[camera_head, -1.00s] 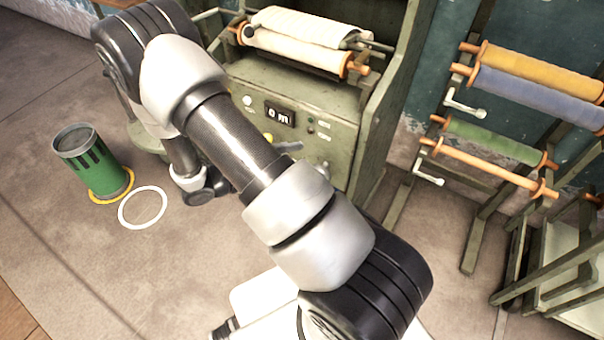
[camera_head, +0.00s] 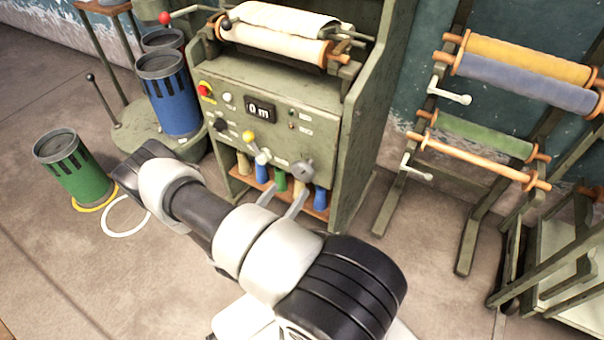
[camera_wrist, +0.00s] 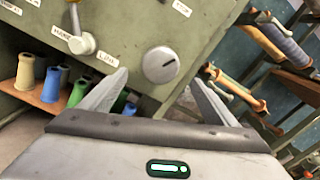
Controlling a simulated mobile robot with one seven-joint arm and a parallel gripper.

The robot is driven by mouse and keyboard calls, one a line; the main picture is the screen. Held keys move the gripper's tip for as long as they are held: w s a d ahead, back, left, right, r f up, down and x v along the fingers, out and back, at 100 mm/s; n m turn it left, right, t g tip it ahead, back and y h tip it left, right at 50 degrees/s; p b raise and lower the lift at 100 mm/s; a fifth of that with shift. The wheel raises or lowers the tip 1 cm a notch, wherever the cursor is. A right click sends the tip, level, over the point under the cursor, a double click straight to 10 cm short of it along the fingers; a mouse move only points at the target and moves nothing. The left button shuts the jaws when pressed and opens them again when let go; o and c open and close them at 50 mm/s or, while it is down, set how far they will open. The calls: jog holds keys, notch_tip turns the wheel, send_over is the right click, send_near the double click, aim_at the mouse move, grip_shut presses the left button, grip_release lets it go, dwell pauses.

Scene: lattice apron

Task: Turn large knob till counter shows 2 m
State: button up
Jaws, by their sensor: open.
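The large grey knob (camera_head: 302,168) is round with a dark slot mark and sits at the lower right of the green machine's front panel. In the wrist view the knob (camera_wrist: 160,65) lies ahead, between my fingertips in the picture. The counter (camera_head: 260,110) on the panel reads 0 m. My gripper (camera_head: 282,194) is open and empty in front of the panel's lower part. Its fingers also show in the wrist view (camera_wrist: 158,78), pointing at the panel. I see no contact with the knob; the exact gap cannot be told.
A lever with a yellow end (camera_head: 249,137) is left of the knob. A red button (camera_head: 204,90) is at the panel's upper left. Coloured spools stand on a shelf (camera_wrist: 50,103) below. A roll rack (camera_head: 480,150) stands right; green (camera_head: 75,168) and blue cans (camera_head: 172,95) stand left.

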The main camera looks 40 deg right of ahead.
aim_at(301, 175)
jog(key=b+x, duration=0.1)
jog(key=x, duration=0.9)
jog(key=shift+c, duration=0.3)
jog(key=c, duration=1)
